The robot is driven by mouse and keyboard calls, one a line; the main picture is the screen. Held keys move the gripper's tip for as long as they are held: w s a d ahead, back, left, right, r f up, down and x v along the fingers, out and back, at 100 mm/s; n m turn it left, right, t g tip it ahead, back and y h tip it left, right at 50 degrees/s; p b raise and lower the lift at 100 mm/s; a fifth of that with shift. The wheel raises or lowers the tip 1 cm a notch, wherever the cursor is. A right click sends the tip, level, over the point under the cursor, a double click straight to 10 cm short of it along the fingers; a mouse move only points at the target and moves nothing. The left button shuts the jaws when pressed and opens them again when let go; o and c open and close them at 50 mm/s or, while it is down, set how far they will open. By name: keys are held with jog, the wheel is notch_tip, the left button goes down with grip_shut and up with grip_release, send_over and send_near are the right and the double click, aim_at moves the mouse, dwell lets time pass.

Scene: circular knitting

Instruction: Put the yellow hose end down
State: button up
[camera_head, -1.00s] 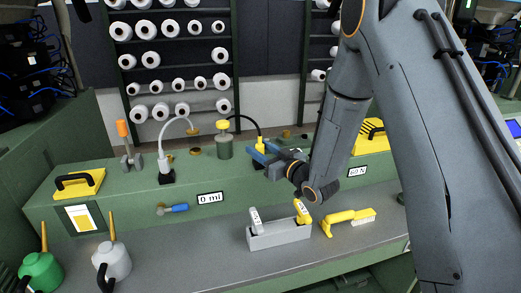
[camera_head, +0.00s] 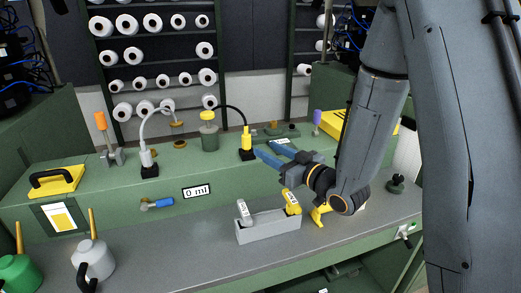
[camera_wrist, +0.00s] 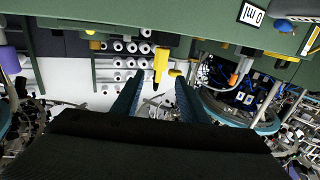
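The yellow hose end (camera_head: 246,139) stands upright in a black holder (camera_head: 248,155) on the green machine top. A black hose arcs from it to a jar with a yellow cap (camera_head: 209,127). My gripper (camera_head: 268,149) is open, with two blue fingers, just right of the yellow hose end and apart from it. In the wrist view a yellow piece, seemingly the hose end (camera_wrist: 160,62), shows ahead between the spread fingers (camera_wrist: 157,97). Nothing is held.
A white hose end (camera_head: 147,156) stands in its own holder at left. A grey box (camera_head: 268,231) with a grey-white and a yellow spray head sits on the lower shelf. Yarn cones hang behind. Two oil cans stand at the front left.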

jog(key=s+d+f+m+g+h, duration=0.45)
jog(key=d+f+h, duration=0.4)
jog(key=d, duration=0.25)
jog(key=s+d+m+g+h, duration=0.2)
jog(key=s+g, duration=0.7)
jog(key=s, duration=1)
jog(key=shift+s+m, duration=0.4)
jog(key=shift+m, duration=0.25)
jog(key=shift+d+r+h, duration=0.1)
jog(key=shift+h, duration=0.15)
